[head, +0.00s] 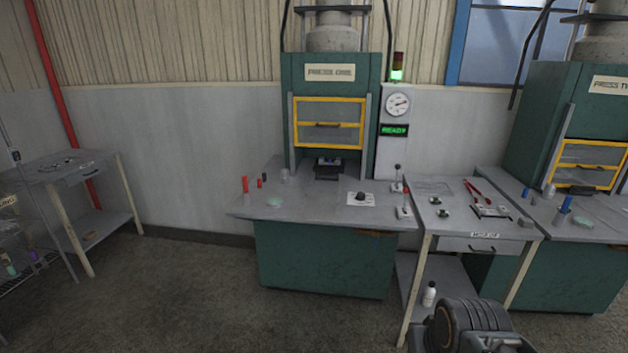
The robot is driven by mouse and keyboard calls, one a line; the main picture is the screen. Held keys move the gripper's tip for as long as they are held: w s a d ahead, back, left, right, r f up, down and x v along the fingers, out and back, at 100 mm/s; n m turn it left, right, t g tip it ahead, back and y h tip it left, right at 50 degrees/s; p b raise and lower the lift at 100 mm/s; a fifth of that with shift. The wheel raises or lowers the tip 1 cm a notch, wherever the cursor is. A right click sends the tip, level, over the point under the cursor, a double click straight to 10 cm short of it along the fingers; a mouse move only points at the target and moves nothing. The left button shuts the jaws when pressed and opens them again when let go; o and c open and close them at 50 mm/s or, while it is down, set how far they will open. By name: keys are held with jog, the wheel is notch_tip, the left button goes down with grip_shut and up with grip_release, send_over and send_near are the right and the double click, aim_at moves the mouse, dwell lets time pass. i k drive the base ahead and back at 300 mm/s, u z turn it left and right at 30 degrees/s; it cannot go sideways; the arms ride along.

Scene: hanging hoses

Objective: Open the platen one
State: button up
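The green press labelled "PRESS ONE" (331,72) stands against the wall in the head view. Its yellow-framed guard (329,98) has a clear pane and a dark handle across its middle bar. Below the guard is a dark gap holding a small dark platen or die block (327,170); how far it is open I cannot tell. A black knob (361,196) sits on a white plate on the bench. Two small levers, one dark-topped (397,171) and one red (406,192), stand at the bench's right. My dark arm link shows at the bottom right; my gripper is out of view.
A green "READY" display (394,130), a round gauge (398,104) and a lit green lamp (397,75) are beside the press. A grey table (475,240) with red-handled tongs (472,190) stands right. Press two (575,105) is beyond it. Floor (200,290) is clear at front left.

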aim_at(331, 173)
jog(key=u, duration=0.7)
jog(key=i, duration=0.65)
jog(key=u, duration=0.95)
jog(key=i, duration=1.65)
jog(key=z, duration=1.2)
jog(key=i, duration=0.65)
jog(key=z, duration=0.75)
